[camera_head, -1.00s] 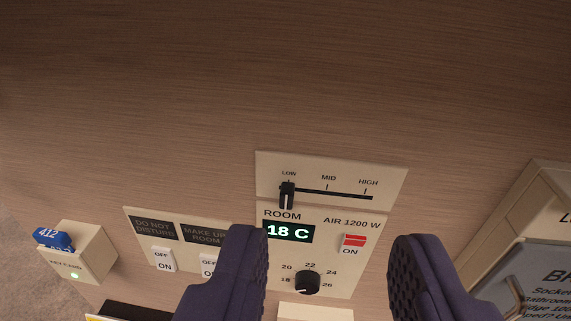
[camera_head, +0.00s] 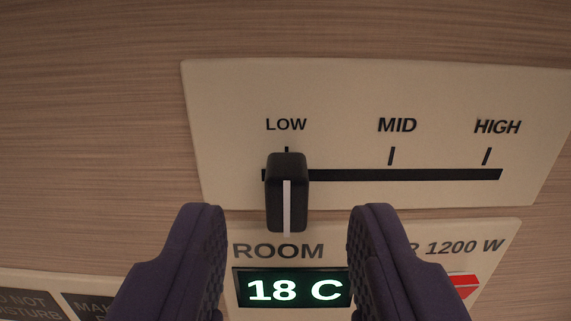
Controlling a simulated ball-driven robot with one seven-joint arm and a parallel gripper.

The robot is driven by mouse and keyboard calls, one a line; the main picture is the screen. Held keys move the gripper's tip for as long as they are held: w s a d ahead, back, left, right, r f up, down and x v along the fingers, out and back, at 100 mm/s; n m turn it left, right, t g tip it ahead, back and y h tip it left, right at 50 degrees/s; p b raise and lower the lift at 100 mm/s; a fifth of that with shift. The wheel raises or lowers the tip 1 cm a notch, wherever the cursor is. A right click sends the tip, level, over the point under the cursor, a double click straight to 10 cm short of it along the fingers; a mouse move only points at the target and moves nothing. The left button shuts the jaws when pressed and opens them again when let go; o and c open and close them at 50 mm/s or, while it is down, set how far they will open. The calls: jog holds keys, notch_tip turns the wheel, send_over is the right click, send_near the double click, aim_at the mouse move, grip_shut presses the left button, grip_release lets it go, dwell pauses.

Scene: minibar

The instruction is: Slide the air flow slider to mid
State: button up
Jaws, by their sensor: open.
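The air flow slider knob (camera_head: 287,195) is black with a white line and sits at the LOW end of its slot. The slot (camera_head: 420,175) runs right past the MID mark (camera_head: 397,126) to the HIGH mark (camera_head: 497,127) on a cream plate (camera_head: 225,105). My gripper (camera_head: 287,215) is open and empty. Its two dark purple fingers show at the bottom, one on each side of the knob in the picture, with clear gaps to it. I cannot tell how far the fingertips are from the plate.
Below the slider plate is the room panel with a lit display (camera_head: 293,289) reading 18 C. A red switch (camera_head: 465,285) is partly hidden behind the right finger. Dark sign plates (camera_head: 30,305) are at the lower left.

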jog(key=shift+w+r, duration=0.1)
jog(key=shift+w, duration=1)
grip_shut()
jog(key=shift+d+b, duration=0.9)
jog(key=shift+d, duration=1.45)
grip_release()
jog(key=shift+a, duration=0.1)
jog(key=shift+s, duration=0.1)
jog(key=s, duration=0.7)
jog(key=shift+s+b, duration=0.35)
jog(key=shift+b, duration=0.05)
